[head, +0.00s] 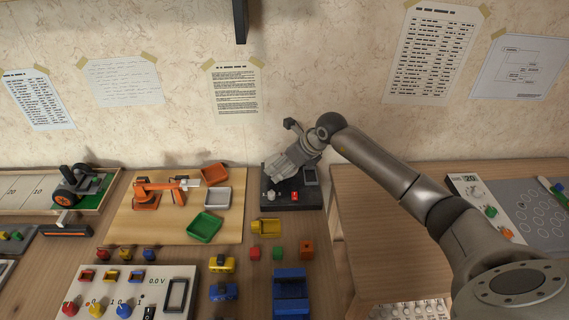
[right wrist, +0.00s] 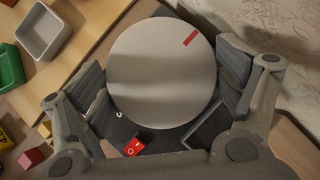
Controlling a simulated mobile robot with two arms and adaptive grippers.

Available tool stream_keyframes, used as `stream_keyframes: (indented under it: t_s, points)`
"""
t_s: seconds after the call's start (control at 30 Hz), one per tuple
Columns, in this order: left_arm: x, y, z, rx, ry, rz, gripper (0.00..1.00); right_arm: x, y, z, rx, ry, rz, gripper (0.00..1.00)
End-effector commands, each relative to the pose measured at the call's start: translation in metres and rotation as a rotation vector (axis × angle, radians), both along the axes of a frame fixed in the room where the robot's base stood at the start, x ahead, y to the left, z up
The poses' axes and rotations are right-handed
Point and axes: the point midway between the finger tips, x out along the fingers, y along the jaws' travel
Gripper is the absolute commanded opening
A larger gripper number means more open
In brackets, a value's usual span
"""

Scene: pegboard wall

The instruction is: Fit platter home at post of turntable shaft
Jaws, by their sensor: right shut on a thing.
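The platter (right wrist: 160,75) is a round light-grey disc with a red mark near its rim. In the right wrist view it lies between the two fingers of my right gripper (right wrist: 166,84), which is shut on it. In the head view my right gripper (head: 290,164) is over the back of the dark turntable base (head: 308,203). The base carries a red switch (right wrist: 134,147) and a dark rectangular panel (right wrist: 206,128). My left gripper is not in view.
Left of the base is a wooden board with an orange robot arm model (head: 147,195), a grey tray (head: 217,197) and a green tray (head: 204,227). The wall is close behind. A bare wooden surface (head: 370,205) lies to the right.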

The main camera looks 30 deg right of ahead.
Motion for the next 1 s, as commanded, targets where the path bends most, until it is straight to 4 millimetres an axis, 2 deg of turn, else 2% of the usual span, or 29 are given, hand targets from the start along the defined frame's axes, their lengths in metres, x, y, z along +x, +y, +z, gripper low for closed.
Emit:
stream_keyframes:
  t_s: [0.37, 1.0]
  points:
    - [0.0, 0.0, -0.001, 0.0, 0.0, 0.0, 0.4, 0.0, 0.0, -0.001, 0.001, 0.0, 0.001, 0.6]
    - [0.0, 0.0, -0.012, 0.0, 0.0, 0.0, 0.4, 0.0, 0.0, -0.015, 0.001, 0.001, 0.0, 0.6]
